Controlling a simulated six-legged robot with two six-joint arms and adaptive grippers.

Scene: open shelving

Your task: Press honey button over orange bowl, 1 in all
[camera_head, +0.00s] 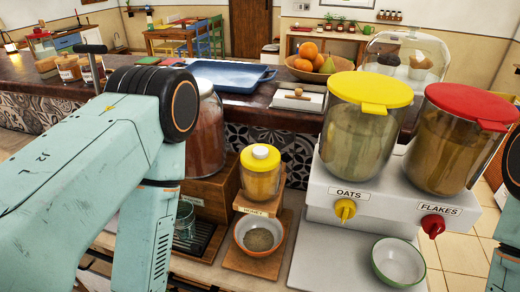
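The honey dispenser (260,180) stands in the middle of the counter, a clear jar of amber honey with a yellow lid. A white round button (260,152) sits on top of the lid. The jar rests on a wooden stand labelled HONEY. The orange bowl (281,228) stands upright on the wooden base below it and holds a layer of grey-brown contents. My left arm fills the left of the view, left of the dispenser, and its gripper does not show. Only parts of my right arm show at the right edge, and its gripper is not in view.
Right of the honey stand is a white dispenser (322,190) with a yellow-lidded OATS jar (359,140) and a red-lidded FLAKES jar (440,150). A green-rimmed bowl (398,265) sits below FLAKES. A large jar (206,135) of dark red contents and a glass (185,220) stand left of the honey.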

